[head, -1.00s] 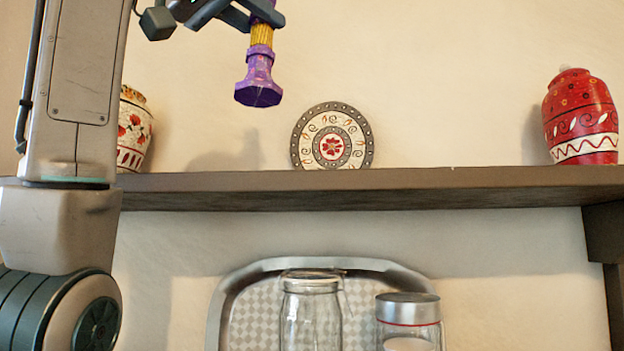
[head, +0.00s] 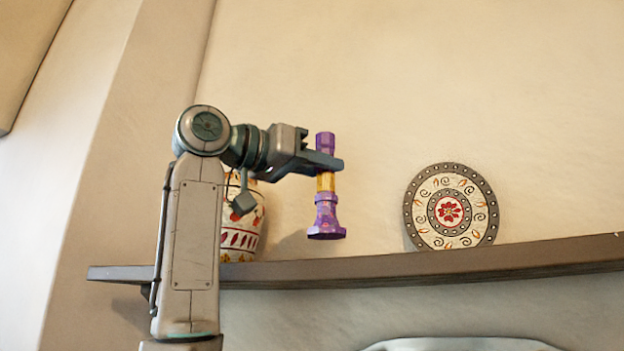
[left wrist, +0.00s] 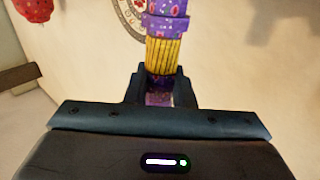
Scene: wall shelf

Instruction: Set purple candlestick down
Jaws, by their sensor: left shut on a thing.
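The purple candlestick (head: 326,215) has a yellow ribbed middle and a flared base. It hangs upright with its base a little above the level of the wall shelf's (head: 400,262) front edge in the head view. In the left wrist view the candlestick (left wrist: 165,52) stands between the fingers (left wrist: 160,85), partly hidden by the gripper body. Whether the base is over the shelf board or in front of it I cannot tell. My right gripper is not in view.
A cream jar with red patterns (head: 240,225) stands on the shelf to the left, partly behind my arm. A round decorated plate (head: 450,207) leans against the wall to the right. The shelf between jar and plate looks bare. A red jar (left wrist: 33,8) shows in the left wrist view.

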